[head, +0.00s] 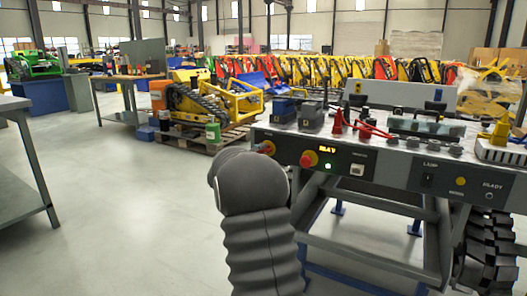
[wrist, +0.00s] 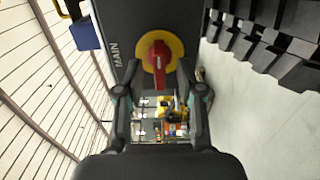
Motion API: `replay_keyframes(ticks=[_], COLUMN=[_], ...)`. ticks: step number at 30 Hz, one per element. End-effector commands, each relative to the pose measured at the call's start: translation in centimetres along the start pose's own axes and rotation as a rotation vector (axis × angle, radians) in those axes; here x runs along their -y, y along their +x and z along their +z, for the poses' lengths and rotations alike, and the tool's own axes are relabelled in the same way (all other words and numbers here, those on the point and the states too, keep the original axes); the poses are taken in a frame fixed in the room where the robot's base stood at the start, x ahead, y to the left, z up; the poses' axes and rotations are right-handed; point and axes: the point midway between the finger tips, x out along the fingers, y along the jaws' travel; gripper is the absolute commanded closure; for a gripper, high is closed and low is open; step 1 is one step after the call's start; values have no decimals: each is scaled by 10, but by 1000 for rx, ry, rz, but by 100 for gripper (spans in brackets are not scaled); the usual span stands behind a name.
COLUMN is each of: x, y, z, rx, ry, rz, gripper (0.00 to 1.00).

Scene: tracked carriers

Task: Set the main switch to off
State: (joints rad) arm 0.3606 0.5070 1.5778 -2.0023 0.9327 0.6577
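The main switch (wrist: 157,58) is a red rotary handle on a round yellow plate, set in a dark panel beside the label "MAIN". In the wrist view its handle points along the picture's vertical, parallel to the label's line of text. In the head view a red knob on yellow, probably this switch (head: 267,147), shows at the panel's left end, just beyond my arm. My gripper (wrist: 160,98) is open and empty. Its two fingers stand apart, with the switch ahead between and slightly above their tips in the wrist view. My arm hides the gripper in the head view.
The control console (head: 395,170) also carries a red button on yellow (head: 309,159), a lit display, a green light and a lamp switch (head: 427,180). Tools and boxes crowd its top. Black track (head: 490,255) stands at right. Open floor (head: 130,200) lies left.

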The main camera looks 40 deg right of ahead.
Motion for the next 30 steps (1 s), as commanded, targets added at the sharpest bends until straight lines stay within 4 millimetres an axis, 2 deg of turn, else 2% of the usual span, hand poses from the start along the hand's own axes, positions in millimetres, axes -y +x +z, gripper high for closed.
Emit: replay_keyframes(ticks=[6, 16, 18, 21, 30], x=[0, 0, 0, 0, 0], y=[18, 20, 20, 20, 20], z=[0, 0, 0, 0, 0], rx=[0, 0, 0, 0, 0], ry=[-1, 0, 0, 0, -9], rz=[0, 0, 0, 0, 0], gripper=[62, 62, 80, 100, 100])
